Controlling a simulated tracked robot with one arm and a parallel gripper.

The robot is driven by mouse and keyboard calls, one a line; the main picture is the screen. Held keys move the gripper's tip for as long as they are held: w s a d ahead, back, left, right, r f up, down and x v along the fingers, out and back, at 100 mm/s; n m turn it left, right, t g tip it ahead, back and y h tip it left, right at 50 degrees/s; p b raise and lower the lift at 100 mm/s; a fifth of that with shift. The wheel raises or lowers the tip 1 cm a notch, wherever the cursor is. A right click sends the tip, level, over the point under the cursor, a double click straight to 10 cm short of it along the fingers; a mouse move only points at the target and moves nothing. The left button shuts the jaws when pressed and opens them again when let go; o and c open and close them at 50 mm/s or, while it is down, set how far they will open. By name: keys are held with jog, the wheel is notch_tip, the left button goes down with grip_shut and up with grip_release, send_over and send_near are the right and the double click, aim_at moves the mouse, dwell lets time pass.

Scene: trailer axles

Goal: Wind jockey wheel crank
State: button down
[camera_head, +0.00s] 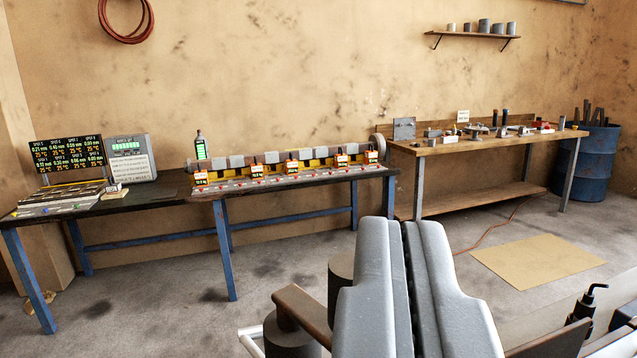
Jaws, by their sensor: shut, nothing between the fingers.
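My gripper (404,230) points forward at the bottom centre, with its two pale grey fingers side by side and a narrow dark gap between them. It is shut and holds nothing. No jockey wheel or crank can be made out for sure. A black fitting with a bent, crank-like handle (589,296) stands at the lower right, to the right of my gripper and apart from it. I cannot tell whether it is the jockey wheel crank. My fingers hide part of the floor and whatever lies behind them.
A long dark workbench (140,212) on blue legs carries display panels and a row of tagged parts. A wooden workbench (440,149) with tools stands at the back right, next to a blue drum (597,165). A tan mat (538,262) lies on open floor. An orange cable (490,240) crosses the floor.

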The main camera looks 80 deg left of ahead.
aim_at(302, 324)
jog(key=a+r+m+t+h+b, duration=0.4)
jog(key=r+m+t+h+b, duration=0.4)
jog(key=r+m+t, duration=0.7)
jog(key=s+a+f+m+g+h+b, duration=0.1)
jog(key=s+f+m+g+h+b, duration=0.2)
jog(key=s+f+m+h, duration=0.55)
jog(key=s+a+f+m+g+h+b, duration=0.1)
jog(key=s+f+m+g+h+b, duration=0.25)
jog(key=s+f+m, duration=0.6)
jog(key=w+a+f+n+p, duration=0.1)
jog(key=w+f+n+p, duration=0.1)
jog(key=w, duration=1.4)
jog(key=shift+a+f+p, duration=0.25)
jog(key=shift+f+p, duration=0.4)
jog(key=shift+f, duration=0.05)
jog(key=shift+w+f+n+y+b, duration=0.3)
jog(key=shift+y+b, duration=0.2)
jog(key=shift+b, duration=1.45)
jog(key=b, duration=0.1)
jog(key=y+b, duration=0.1)
jog(key=b, duration=0.1)
jog(key=shift+w+a+r+n, duration=0.1)
jog(key=shift+w+a+n, duration=0.1)
jog(key=shift+w+n, duration=0.1)
